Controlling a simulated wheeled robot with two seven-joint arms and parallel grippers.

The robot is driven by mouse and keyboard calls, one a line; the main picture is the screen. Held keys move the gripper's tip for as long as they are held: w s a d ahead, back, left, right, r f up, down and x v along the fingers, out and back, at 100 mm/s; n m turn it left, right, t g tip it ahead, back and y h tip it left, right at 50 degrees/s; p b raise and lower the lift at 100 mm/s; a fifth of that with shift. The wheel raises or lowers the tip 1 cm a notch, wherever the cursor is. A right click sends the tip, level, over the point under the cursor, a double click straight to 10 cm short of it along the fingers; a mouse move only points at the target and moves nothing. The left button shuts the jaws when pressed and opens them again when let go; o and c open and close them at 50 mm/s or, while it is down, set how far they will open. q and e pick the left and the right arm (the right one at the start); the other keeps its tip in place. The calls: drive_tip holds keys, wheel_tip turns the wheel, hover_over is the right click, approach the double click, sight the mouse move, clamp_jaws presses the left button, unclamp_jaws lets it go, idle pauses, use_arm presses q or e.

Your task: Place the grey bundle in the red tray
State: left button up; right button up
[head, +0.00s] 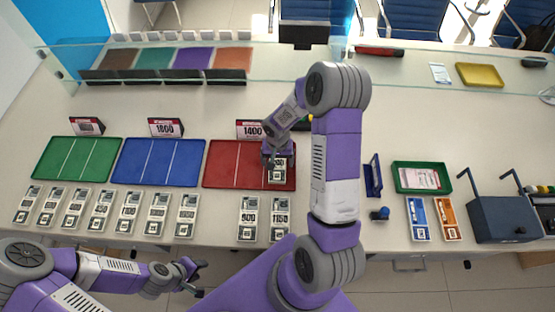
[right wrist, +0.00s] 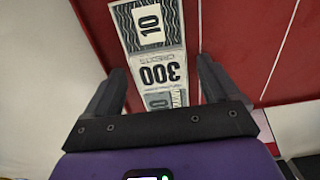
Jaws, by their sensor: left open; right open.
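The red tray (head: 222,172) lies on the counter, split by white lines into three sections. The grey bundle (head: 278,175), with black and white print, lies in its right section. In the right wrist view the bundle (right wrist: 160,45) reads 300 and lies flat on the red tray (right wrist: 240,40). My right gripper (head: 270,156) is over the bundle. Its open fingers (right wrist: 160,75) stand on either side of the bundle, apart from it in the picture. My left gripper (head: 195,277) is open and empty in front of the counter edge.
A blue tray (head: 158,163) and a green tray (head: 77,160) stand to the left. Several similar bundles (head: 103,205) line the front edge. Price signs (head: 250,129) stand behind the trays. A green box (head: 422,178) and dark box (head: 505,220) are at right.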

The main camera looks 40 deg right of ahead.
sight(278, 163)
wheel_tip(278, 163, up, 12)
drive_tip(key=p, duration=0.2)
idle(0.6)
